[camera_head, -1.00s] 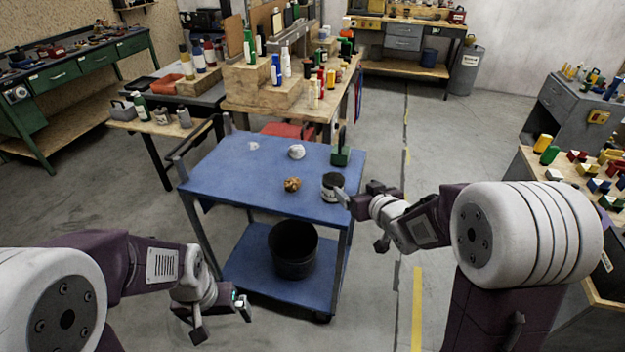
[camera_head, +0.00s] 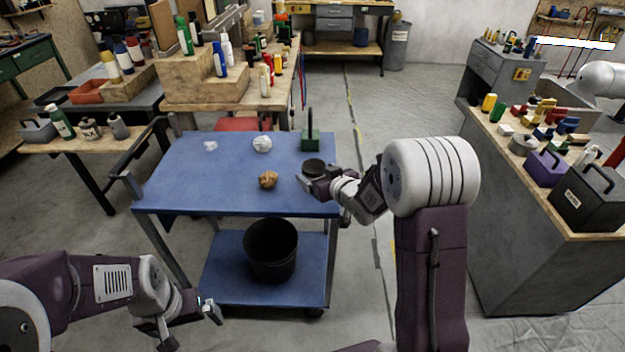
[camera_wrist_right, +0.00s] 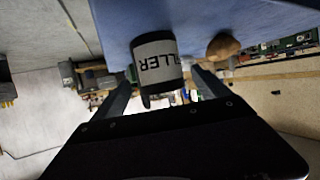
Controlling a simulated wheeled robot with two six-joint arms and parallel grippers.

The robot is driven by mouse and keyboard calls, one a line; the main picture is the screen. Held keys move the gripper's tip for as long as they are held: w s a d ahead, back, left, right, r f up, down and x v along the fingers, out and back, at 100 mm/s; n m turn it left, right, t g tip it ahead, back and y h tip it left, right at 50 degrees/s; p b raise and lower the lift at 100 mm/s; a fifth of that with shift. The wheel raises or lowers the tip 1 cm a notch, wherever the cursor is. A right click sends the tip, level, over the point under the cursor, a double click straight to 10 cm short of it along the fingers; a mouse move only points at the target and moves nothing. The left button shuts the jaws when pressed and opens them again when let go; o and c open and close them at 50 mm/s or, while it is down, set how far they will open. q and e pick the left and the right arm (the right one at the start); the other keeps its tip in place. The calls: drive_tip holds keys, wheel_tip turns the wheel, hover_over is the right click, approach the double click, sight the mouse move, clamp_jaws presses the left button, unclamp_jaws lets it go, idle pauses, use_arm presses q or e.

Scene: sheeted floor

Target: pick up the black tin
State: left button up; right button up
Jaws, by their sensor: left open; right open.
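The black tin (camera_head: 314,166) stands at the right end of the blue cart's top. In the right wrist view, the tin (camera_wrist_right: 158,62) appears upside down with a pale label. My right gripper (camera_head: 312,183) is open at the tin's near side and hides its lower part in the head view. In the wrist view the right gripper's fingers (camera_wrist_right: 161,78) lie to either side of the tin, with a gap visible on each side. I cannot tell how far they reach past it. My left gripper (camera_head: 191,324) is open and empty, low in front of the cart.
On the blue cart top (camera_head: 215,185) are a brown crumpled lump (camera_head: 268,180), a white ball-like lump (camera_head: 262,144), a small pale scrap (camera_head: 210,146) and a green handled object (camera_head: 310,138). A black bucket (camera_head: 272,250) stands on the lower shelf. A cluttered bench (camera_head: 490,215) is at right.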

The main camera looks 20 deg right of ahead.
sight(310, 168)
drive_tip(key=shift+w+f, duration=0.2)
drive_tip(key=shift+w, duration=0.3)
drive_tip(key=x, duration=0.5)
drive_tip(key=shift+w+a, duration=0.1)
drive_tip(key=shift+a, duration=0.05)
drive_tip(key=c, duration=1.5)
